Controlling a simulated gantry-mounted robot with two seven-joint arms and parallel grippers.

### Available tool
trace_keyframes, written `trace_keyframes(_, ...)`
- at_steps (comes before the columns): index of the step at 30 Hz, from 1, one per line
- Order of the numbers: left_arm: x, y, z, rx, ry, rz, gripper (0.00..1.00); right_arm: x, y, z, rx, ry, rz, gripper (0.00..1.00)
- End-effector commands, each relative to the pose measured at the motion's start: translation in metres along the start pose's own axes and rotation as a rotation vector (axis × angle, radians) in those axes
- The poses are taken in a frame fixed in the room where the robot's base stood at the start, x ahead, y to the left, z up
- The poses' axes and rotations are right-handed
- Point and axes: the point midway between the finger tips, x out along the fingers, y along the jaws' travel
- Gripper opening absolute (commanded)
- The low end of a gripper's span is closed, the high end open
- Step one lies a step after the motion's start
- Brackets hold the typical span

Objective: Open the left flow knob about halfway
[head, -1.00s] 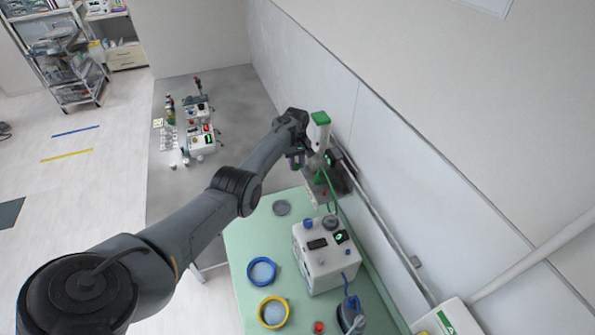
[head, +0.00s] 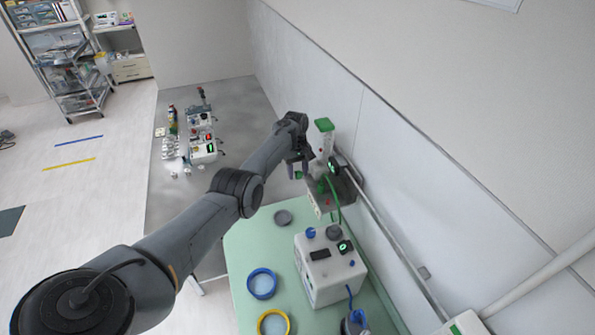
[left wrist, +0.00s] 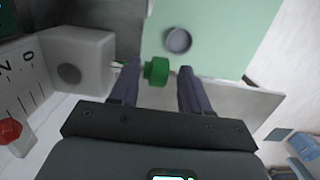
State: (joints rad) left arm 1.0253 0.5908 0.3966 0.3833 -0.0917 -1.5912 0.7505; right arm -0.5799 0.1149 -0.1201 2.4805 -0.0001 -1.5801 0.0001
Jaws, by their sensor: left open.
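In the left wrist view a green knob (left wrist: 157,71) sticks out from a grey-white block (left wrist: 80,62). My left gripper (left wrist: 160,80) is open around it, with one finger on each side. The knob is nearer the left finger; I cannot tell whether they touch. In the head view my left gripper (head: 301,168) is beside the wall-side flow unit, whose clear upright tube (head: 326,145) has a green cap (head: 324,125). The knob is too small to make out there. My right gripper is out of view.
A red knob (left wrist: 10,130) and a marked scale show at the left of the wrist view. On the green table (head: 245,235) stand a white device (head: 325,275), a grey round dish (head: 283,217), a blue ring (head: 262,284) and a yellow ring (head: 273,322). A rail runs along the wall.

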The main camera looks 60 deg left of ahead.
Motion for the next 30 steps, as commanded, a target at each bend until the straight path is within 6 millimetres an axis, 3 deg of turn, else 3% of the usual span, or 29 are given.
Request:
trace_keyframes(7, -0.016, 0.001, 0.0, 0.001, 0.002, 0.003, 0.47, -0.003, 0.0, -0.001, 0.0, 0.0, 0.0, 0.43)
trace_keyframes(21, -0.089, -0.001, -0.002, -0.001, 0.002, 0.002, 0.47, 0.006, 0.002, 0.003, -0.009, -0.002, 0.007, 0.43)
trace_keyframes(30, -0.108, -0.001, -0.001, -0.002, 0.0, 0.0, 0.47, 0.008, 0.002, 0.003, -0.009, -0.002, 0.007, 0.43)
